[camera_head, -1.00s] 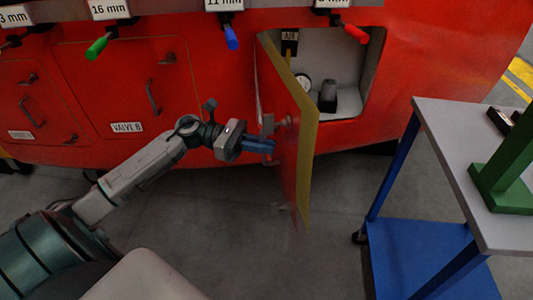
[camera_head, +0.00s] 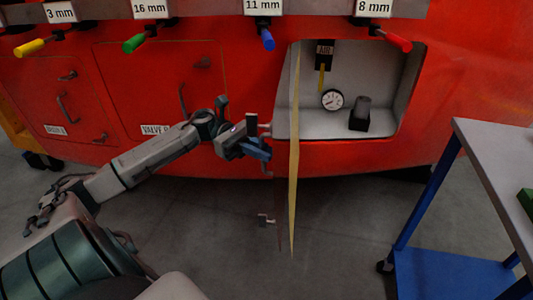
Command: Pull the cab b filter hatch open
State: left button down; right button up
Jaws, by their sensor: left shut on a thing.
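An open hatch door (camera_head: 294,170) stands out from the red nosecone (camera_head: 460,80), seen almost edge-on with its yellowish edge toward me. Its label is not visible, so I cannot read whether it is the cab b filter hatch. Latches (camera_head: 265,219) stick out from its left face. My left gripper (camera_head: 258,150) is at that outer face, shut on the door's handle (camera_head: 267,168), which is mostly hidden by the fingers. My right gripper is not in view.
Closed hatches, one labelled VALVE B (camera_head: 158,129), lie to the left. Coloured-handled tools hang from a labelled rail (camera_head: 200,9) above. A grey-topped cart (camera_head: 490,150) with a blue lower shelf (camera_head: 445,272) stands at right. Floor below the door is clear.

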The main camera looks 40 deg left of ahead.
pick_arm(q)
jog(key=c, duration=1.8)
grip_release()
jog(key=a, duration=1.1)
jog(key=shift+s, duration=0.35)
jog(key=shift+d, duration=0.1)
